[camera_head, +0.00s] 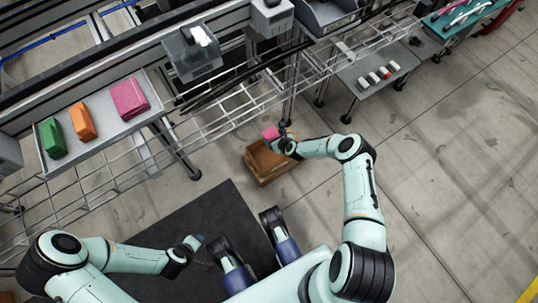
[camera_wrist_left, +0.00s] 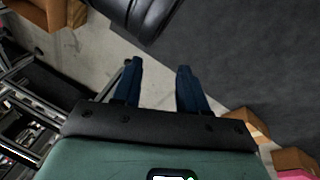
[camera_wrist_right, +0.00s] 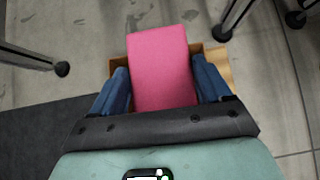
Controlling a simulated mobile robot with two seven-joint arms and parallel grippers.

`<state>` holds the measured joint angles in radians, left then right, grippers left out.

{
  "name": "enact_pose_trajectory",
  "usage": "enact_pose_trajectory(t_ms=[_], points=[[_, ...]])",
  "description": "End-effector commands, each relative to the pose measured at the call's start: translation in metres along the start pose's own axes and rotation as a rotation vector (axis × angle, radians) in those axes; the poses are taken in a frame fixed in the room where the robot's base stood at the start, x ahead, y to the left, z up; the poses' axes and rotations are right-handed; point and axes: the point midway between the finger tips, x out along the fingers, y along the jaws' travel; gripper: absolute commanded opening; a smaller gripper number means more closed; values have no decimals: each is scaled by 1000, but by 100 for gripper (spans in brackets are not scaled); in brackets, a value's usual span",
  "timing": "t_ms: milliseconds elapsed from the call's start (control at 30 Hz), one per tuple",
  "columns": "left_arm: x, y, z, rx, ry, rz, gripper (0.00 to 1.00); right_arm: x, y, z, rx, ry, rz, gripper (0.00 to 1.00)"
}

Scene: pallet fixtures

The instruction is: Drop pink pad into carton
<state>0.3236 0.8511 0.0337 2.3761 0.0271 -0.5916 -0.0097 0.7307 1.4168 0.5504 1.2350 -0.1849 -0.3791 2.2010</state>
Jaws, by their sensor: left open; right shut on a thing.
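The pink pad (camera_head: 270,133) is held in my right gripper (camera_head: 279,140), above the carton. In the right wrist view the pink pad (camera_wrist_right: 160,65) stands between the two blue fingers of the right gripper (camera_wrist_right: 163,78). The open brown carton (camera_head: 263,180) is on the floor below it. The carton's rim (camera_wrist_right: 220,60) shows behind the pad in the right wrist view, and the pad hides most of its inside. My left gripper (camera_head: 198,241) is low over the dark mat, its fingers apart and empty in the left wrist view (camera_wrist_left: 158,72).
A grey tray (camera_head: 98,137) on the rack holds a green pack (camera_head: 52,138), an orange pack (camera_head: 82,121) and another pink pack (camera_head: 129,98). A wire conveyor frame (camera_head: 225,117) runs behind the carton. Open floor (camera_head: 450,170) lies to the right.

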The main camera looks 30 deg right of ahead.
Motion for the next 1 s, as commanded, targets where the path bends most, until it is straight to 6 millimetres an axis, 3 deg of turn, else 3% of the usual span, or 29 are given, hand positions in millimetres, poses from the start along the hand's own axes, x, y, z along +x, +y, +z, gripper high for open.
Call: enact_pose_trajectory(t_ms=[67, 300, 500, 767, 800, 833, 1000], points=[[11, -5, -8, -4, 22, -5, 43, 10, 0, -10, -1, 1, 0, 49], [25, -24, 20, -23, -64, -40, 43, 22, 0, -21, -1, 1, 0, 49], [30, -32, 32, -32, -100, -56, 43, 26, 0, -26, -1, 0, 0, 49], [30, -33, 33, -34, -103, -57, 43, 26, 0, -26, 0, 0, 0, 49], [30, -33, 33, -34, -103, -57, 43, 26, 0, -26, 0, 0, 0, 87], [30, -33, 33, -33, -103, -57, 43, 26, 0, -26, 0, 0, 0, 97], [30, -33, 33, -33, -103, -57, 43, 26, 0, -26, 0, 0, 0, 100]])
